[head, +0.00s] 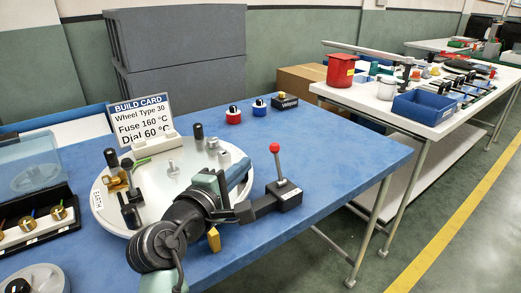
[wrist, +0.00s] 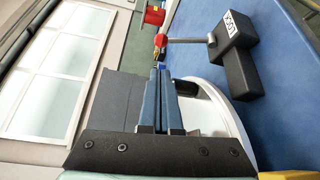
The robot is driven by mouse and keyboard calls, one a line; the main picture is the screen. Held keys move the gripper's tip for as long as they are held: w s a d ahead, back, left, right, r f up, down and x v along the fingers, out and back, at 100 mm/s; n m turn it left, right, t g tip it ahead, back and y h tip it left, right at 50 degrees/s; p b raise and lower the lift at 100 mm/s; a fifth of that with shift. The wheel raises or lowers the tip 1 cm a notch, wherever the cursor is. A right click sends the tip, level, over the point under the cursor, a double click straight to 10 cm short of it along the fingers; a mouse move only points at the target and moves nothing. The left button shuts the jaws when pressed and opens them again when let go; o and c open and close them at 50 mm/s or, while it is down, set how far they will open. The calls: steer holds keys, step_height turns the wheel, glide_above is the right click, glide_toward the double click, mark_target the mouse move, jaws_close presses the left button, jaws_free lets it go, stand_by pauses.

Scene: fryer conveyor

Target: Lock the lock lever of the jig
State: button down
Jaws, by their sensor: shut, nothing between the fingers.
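The jig is a round white plate (head: 103,207) on the blue table. At its right side is a black lock block (head: 289,198), labelled LOCK in the wrist view (wrist: 236,62). The lock lever (head: 279,168) is a grey rod with a red ball knob, standing nearly upright from the block. In the wrist view the lever (wrist: 188,41) runs left from the block. My gripper (head: 246,162) has blue fingers pressed together and empty. It is above the plate's right part, left of the lever and apart from it. In the wrist view my fingertips (wrist: 160,70) are just below the knob.
Several fittings and a build card (head: 140,112) stand on or behind the plate. Red and blue knobs (head: 233,115) lie at the table's back. A clear-lidded box (head: 35,175) is at the left. The blue table (head: 340,150) is clear right of the lever.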

mark_target(272, 150)
steer(key=r+b+x, duration=0.1)
steer(key=x, duration=0.7)
steer(key=shift+w+d+f+b, duration=0.2)
steer(key=shift+w+f+b, duration=0.2)
steer(key=shift+f, duration=0.1)
